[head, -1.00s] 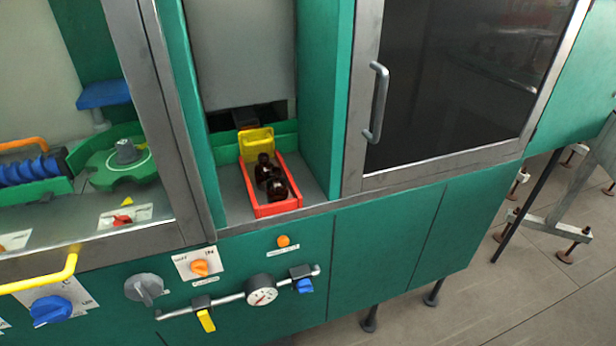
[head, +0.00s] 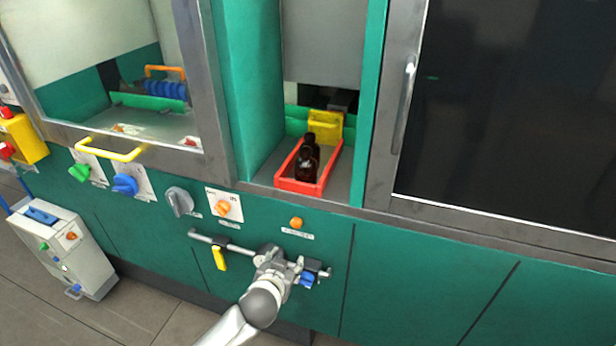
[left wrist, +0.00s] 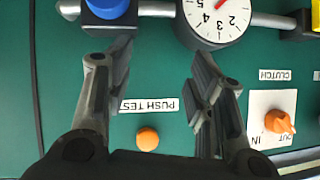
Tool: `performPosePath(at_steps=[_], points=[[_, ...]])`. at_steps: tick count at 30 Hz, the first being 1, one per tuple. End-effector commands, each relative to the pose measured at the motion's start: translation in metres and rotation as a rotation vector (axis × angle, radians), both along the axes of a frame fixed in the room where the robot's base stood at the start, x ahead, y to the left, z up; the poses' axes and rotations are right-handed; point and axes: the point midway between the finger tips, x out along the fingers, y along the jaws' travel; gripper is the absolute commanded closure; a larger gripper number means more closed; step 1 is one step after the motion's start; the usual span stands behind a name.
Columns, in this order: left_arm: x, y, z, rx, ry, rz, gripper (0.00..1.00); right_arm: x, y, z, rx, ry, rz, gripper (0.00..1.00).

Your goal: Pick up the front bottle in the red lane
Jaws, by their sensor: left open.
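The red lane (head: 282,184) is a shallow red tray in a green recess in the head view. Two dark amber bottles stand upright in it in a row. The front bottle (head: 306,168) is at the near end; the rear bottle (head: 310,141) is partly hidden behind it. My left gripper (head: 271,256) is below the recess, in front of the green panel by the grey bar. In the left wrist view the left gripper (left wrist: 157,75) has its fingers apart with nothing held; the panel shows between them. My right gripper is not in view.
A yellow block (head: 326,126) stands at the lane's far end. Green walls flank the recess. The gauge (left wrist: 215,20) and an orange button (left wrist: 147,138) are close to the left gripper.

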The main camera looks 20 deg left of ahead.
Motion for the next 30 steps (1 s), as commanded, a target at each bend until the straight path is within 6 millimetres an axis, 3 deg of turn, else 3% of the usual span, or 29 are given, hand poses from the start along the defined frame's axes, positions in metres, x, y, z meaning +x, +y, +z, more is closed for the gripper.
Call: performPosePath(at_steps=[1,3,6,9,12,16,24,30], points=[[0.018,-0.003,0.047,-0.007,-0.106,0.003,0.51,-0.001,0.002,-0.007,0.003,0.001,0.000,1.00],[0.029,-0.009,0.102,-0.030,-0.224,0.013,0.51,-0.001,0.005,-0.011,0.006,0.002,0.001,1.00],[0.033,-0.017,0.168,-0.069,-0.368,0.019,0.51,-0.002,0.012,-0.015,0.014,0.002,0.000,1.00],[0.029,-0.022,0.218,-0.104,-0.477,0.022,0.51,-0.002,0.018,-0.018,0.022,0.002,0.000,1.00],[0.023,-0.025,0.248,-0.131,-0.545,0.023,0.51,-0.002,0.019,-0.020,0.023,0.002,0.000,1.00],[0.027,-0.026,0.265,-0.144,-0.579,0.022,0.51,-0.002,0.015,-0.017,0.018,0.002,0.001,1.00],[0.064,-0.024,0.265,-0.144,-0.579,0.022,0.51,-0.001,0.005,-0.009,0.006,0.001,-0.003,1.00],[0.076,-0.023,0.264,-0.145,-0.578,0.022,0.51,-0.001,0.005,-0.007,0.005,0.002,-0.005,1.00]])
